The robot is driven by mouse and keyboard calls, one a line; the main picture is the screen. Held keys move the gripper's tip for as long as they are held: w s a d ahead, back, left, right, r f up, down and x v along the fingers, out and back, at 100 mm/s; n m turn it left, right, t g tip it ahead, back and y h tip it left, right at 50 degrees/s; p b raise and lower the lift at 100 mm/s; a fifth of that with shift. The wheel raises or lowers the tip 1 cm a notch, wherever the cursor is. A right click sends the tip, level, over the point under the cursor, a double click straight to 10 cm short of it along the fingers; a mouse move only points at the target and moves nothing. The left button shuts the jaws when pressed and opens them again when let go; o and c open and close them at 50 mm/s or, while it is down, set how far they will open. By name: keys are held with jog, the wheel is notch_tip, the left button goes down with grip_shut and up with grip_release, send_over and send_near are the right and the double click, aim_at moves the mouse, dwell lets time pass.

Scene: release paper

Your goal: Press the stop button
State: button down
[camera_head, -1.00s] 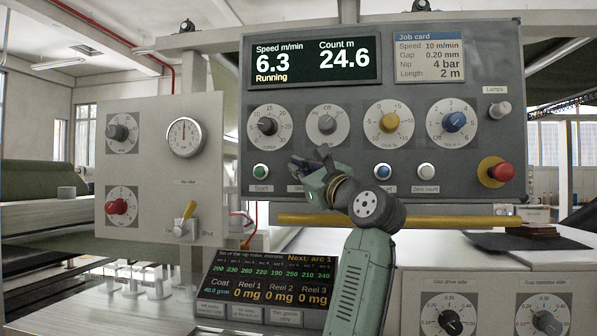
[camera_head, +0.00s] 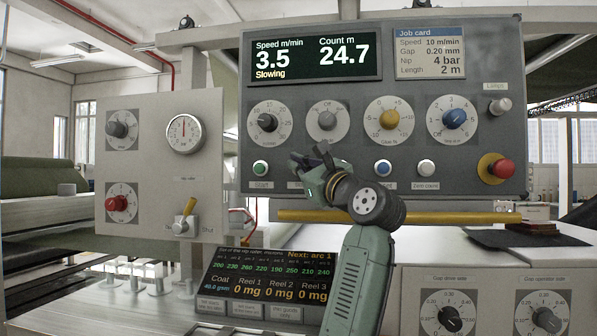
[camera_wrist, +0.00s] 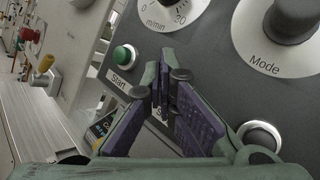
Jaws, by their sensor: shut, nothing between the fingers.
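The control panel (camera_head: 292,98) carries a row of buttons under its dials. The green Start button (camera_head: 260,168) is at the row's left end and also shows in the wrist view (camera_wrist: 124,56). My gripper (camera_head: 306,163) is shut and empty, at the panel just right of Start. In the wrist view its fingertips (camera_wrist: 168,82) are together over a label that begins with "S". The stop button is hidden behind the fingers; I cannot tell whether they touch it. The display (camera_head: 311,58) reads 3.5 m/min, "Slowing", count 24.7.
A blue-centred button (camera_head: 382,169), a white count button (camera_head: 426,167) and a large red button (camera_head: 502,169) are farther right. A yellow bar (camera_head: 450,218) runs below the panel.

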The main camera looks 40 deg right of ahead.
jog(key=shift+s+a, duration=0.25)
jog(key=shift+a, duration=0.05)
jog(key=shift+s+a+b, duration=1.4)
jog(key=shift+s+a, duration=0.25)
jog(key=shift+a, duration=0.3)
